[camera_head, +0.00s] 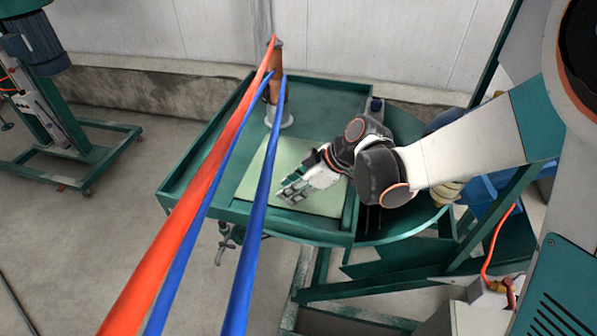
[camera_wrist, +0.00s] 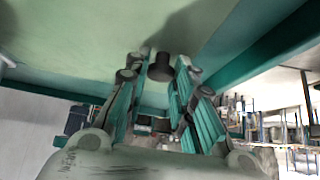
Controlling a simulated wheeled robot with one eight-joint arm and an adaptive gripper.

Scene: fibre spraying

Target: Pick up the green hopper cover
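The green hopper cover (camera_head: 258,178) is a pale green flat panel lying on the darker green table. In the wrist view the pale cover (camera_wrist: 85,35) fills the upper left, with a small dark round knob (camera_wrist: 160,67) on it. My gripper (camera_head: 290,191) reaches in from the right, low over the middle of the cover. In the wrist view my gripper's fingers (camera_wrist: 163,60) are apart, one on each side of the knob. Whether the fingertips touch the knob or the cover is unclear. In the head view the knob is hidden by my gripper.
The green tray's raised rim (camera_head: 290,235) borders the cover. An upright brown post (camera_head: 277,80) on a grey foot stands behind it. Red (camera_head: 180,225) and blue hoses (camera_head: 258,200) cross the near left of the view. Another machine (camera_head: 55,110) stands far left on open floor.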

